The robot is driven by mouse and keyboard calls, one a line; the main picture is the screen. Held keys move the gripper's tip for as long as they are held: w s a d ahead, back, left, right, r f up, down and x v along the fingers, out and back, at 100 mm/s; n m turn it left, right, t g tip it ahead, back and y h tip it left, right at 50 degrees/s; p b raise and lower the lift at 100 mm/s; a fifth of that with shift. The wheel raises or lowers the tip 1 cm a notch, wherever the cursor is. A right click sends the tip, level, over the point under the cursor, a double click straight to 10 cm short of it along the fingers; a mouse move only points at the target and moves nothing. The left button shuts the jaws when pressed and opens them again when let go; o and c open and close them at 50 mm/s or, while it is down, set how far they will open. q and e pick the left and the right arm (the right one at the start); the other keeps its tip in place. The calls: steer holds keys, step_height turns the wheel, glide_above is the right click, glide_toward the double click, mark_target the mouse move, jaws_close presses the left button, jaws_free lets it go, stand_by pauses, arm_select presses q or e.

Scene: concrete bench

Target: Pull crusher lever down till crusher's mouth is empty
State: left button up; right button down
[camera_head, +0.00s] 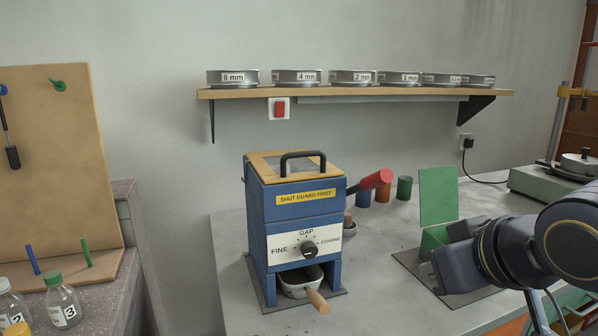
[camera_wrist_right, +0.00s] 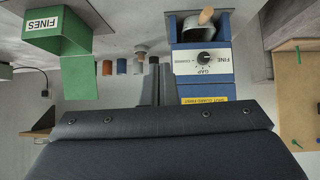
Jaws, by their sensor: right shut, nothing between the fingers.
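The blue crusher (camera_head: 291,221) stands on the bench with its wood-framed guard (camera_head: 262,166) lying closed over the top. The guard covers the mouth, so I cannot tell what is in it. The lever (camera_head: 376,179), a dark rod with a red grip, sticks out from the crusher's right side, angled slightly up. My right gripper (camera_head: 427,269) is shut and empty, to the right of and below the lever, apart from it. In the right wrist view its fingers (camera_wrist_right: 158,85) are together beside the upside-down crusher (camera_wrist_right: 203,66). My left gripper is not in view.
A tray with a wooden handle (camera_head: 318,301) sits under the crusher. A green FINES bin (camera_head: 438,196) stands right, close to my right gripper. Coloured cups (camera_head: 382,191) stand behind the lever. A shelf (camera_head: 350,92) holds several sieves. Bottles (camera_head: 63,303) stand at left.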

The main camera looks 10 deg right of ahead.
steer(key=shift+r, duration=0.1)
steer(key=w+r+g+p, duration=0.1)
steer(key=w+r+p, duration=0.3)
steer(key=r+p, duration=0.3)
steer(key=w+a+r+n+g+p, duration=0.1)
steer(key=w+r+p, duration=0.3)
steer(key=r+p, duration=0.4)
steer(key=w+r+g+h+p, duration=0.1)
steer(key=w+r+g+p, duration=0.1)
steer(key=w+r+p, duration=0.3)
step_height(320, 180, up, 4)
steer(key=p, duration=0.2)
steer(key=shift+a+r+n+g+p, duration=0.2)
steer(key=shift+a+n+g+p, duration=0.1)
steer(key=shift+a+p, duration=0.1)
steer(key=b, duration=0.2)
glide_above(384, 171)
steer(key=w, duration=0.1)
step_height(384, 171, down, 9)
steer(key=shift+s+f+b, duration=0.25)
steer(key=shift+f+b, duration=0.1)
steer(key=shift+f, duration=0.85)
steer(key=shift+s+f, duration=0.3)
steer(key=shift+f, duration=0.35)
